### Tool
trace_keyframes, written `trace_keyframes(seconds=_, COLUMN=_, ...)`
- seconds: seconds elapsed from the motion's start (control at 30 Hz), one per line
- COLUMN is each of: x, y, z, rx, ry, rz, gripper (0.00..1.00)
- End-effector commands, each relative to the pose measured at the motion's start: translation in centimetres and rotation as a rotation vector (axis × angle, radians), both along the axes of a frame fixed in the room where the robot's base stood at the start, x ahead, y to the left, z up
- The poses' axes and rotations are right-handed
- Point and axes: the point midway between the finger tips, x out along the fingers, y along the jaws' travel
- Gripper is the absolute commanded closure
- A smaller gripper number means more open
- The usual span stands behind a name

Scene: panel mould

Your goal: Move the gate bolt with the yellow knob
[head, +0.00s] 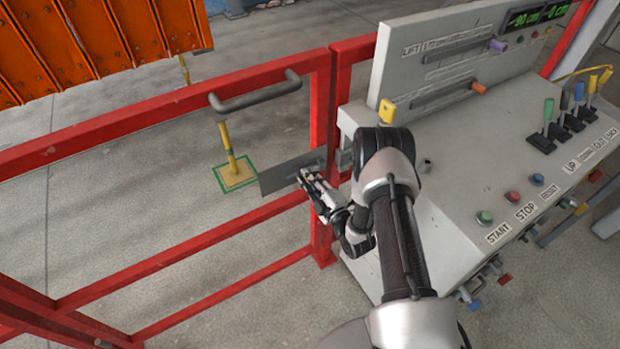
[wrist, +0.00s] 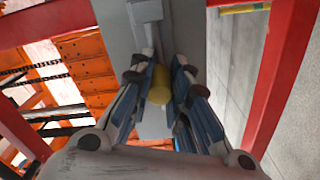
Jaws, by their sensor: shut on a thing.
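The gate bolt's yellow knob (wrist: 160,84) sits between the two fingers of my gripper (wrist: 163,95) in the wrist view. My gripper is shut on it. The grey bolt rod (wrist: 147,52) runs up from the knob along the grey plate (wrist: 118,35). In the head view my gripper (head: 308,184) is at the right part of the grey plate (head: 283,172) on the red gate (head: 318,110), close to the gate post. My fingers hide most of the knob there.
A grey gate handle (head: 255,98) is above the plate. The control console (head: 450,170) stands right of the gate, with a yellow knob (head: 386,111), coloured levers and buttons. Behind the gate, a yellow post (head: 228,148) stands on a green-edged square. Orange panels (head: 100,35) are at the upper left.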

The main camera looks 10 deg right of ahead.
Motion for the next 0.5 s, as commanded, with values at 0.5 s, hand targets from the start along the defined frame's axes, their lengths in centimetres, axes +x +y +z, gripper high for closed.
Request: trace_keyframes(seconds=0.5, x=2.0, y=-5.2, z=0.4, rx=-0.003, ry=-0.010, rz=0.000, gripper=1.00)
